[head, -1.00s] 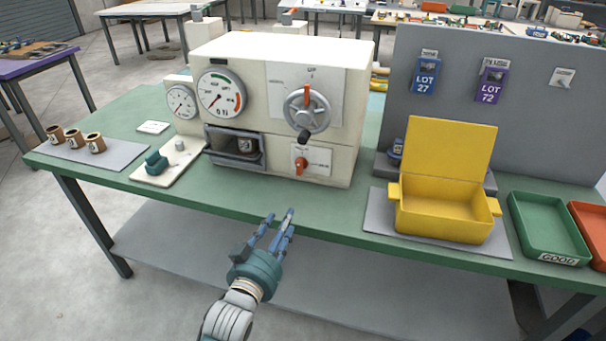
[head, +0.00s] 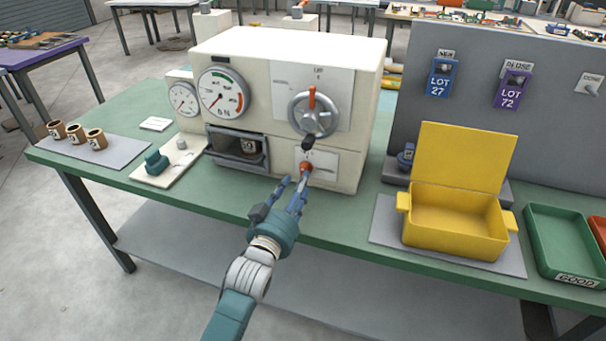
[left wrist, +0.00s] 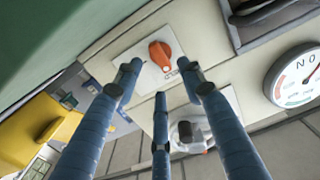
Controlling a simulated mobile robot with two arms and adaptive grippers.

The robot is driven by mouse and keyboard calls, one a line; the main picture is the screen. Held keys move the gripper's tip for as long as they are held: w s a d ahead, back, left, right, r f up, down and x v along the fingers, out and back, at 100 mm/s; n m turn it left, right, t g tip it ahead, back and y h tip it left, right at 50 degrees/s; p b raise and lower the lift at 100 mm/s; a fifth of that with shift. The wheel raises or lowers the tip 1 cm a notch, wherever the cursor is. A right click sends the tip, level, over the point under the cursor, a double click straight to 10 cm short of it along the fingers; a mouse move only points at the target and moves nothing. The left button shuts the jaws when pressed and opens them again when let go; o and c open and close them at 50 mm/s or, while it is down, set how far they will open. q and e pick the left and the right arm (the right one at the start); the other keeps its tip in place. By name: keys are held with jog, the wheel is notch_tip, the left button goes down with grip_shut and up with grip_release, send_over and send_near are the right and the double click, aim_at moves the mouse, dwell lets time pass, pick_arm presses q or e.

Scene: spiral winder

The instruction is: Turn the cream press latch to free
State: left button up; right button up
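The cream press (head: 270,75) stands on the green bench. Its latch, a small orange knob (head: 305,165) on a white plate low on the front, is partly behind my left fingers in the head view. The left wrist view shows the orange knob (left wrist: 160,55) clearly, with lettering on the plate too small to read. My left gripper (head: 296,180) is in front of the plate. In the left wrist view its three fingers (left wrist: 159,75) are spread and empty, with the knob beyond the tips; contact cannot be told. My right gripper is not in view.
A handwheel (head: 313,112) with a dark knob sits just above the latch. An open chamber (head: 237,147) holding a part is to the left. A yellow box (head: 455,225) with its lid up stands to the right. The bench front between them is clear.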

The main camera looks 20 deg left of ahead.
pick_arm(q)
jog(key=w, duration=0.4)
jog(key=shift+d, duration=0.1)
jog(key=shift+w, duration=0.35)
jog(key=c, duration=0.9)
grip_shut()
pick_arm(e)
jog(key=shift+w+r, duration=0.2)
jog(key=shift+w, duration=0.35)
